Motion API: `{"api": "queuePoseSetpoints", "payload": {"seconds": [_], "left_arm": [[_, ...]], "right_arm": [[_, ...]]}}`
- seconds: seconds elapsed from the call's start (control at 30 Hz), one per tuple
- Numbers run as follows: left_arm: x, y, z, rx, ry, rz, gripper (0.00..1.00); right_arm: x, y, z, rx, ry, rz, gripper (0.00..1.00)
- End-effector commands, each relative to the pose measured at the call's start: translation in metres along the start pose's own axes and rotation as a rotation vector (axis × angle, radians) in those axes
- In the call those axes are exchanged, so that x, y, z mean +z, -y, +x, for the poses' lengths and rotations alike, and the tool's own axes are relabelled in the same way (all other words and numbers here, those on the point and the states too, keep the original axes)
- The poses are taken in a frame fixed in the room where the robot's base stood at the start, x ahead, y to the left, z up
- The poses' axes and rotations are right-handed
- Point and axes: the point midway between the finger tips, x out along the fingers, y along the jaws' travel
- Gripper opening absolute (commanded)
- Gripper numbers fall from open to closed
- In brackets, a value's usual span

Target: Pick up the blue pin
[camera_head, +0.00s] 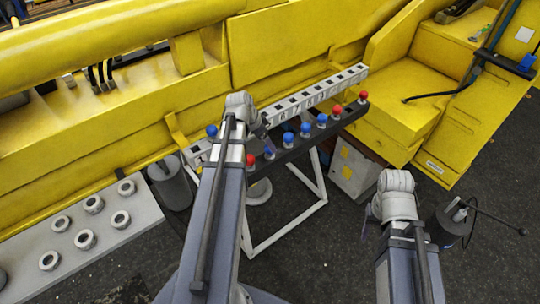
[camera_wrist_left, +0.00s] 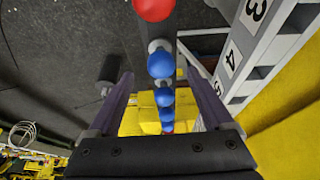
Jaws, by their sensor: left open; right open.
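Several blue pins with round heads stand in a row on a dark rail (camera_head: 300,144), among red pins such as the left red one (camera_head: 251,160). Blue pins show in the head view (camera_head: 269,152); one stands alone at the left end (camera_head: 212,131). My left gripper (camera_head: 262,138) is near the row, partly hidden by its arm. In the left wrist view it (camera_wrist_left: 159,75) is open and empty, with blue pins (camera_wrist_left: 161,64) seen between its fingers. Contact cannot be told. My right gripper (camera_head: 370,214) is open, away from the pins at the lower right, partly hidden by its wrist.
A white numbered rail (camera_head: 318,93) with square holes runs behind the pins, along the yellow machine (camera_head: 290,45). A white frame (camera_head: 284,236) stands below. A grey plate (camera_head: 120,246) with several rings lies at left. Dark floor (camera_head: 490,190) is open at right.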

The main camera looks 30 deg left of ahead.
Motion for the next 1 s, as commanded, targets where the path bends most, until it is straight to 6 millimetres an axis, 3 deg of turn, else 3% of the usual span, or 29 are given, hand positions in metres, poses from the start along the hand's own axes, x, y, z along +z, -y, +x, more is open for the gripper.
{"api": "queuePoseSetpoints", "payload": {"seconds": [0.17,0.5,0.77,1.0], "left_arm": [[0.000,0.001,0.010,0.000,0.000,0.000,0.85],[-0.002,0.002,0.051,0.000,0.000,0.001,0.85],[-0.004,0.002,0.051,0.000,0.000,0.000,0.85],[-0.004,0.002,0.051,0.000,0.000,0.000,0.61]], "right_arm": [[-0.001,0.001,0.009,0.000,0.000,0.001,0.50],[-0.003,0.004,0.046,0.001,-0.001,0.000,0.50],[-0.003,0.004,0.045,0.001,-0.001,-0.002,0.50],[-0.003,0.004,0.045,0.001,-0.001,-0.002,0.50]]}}
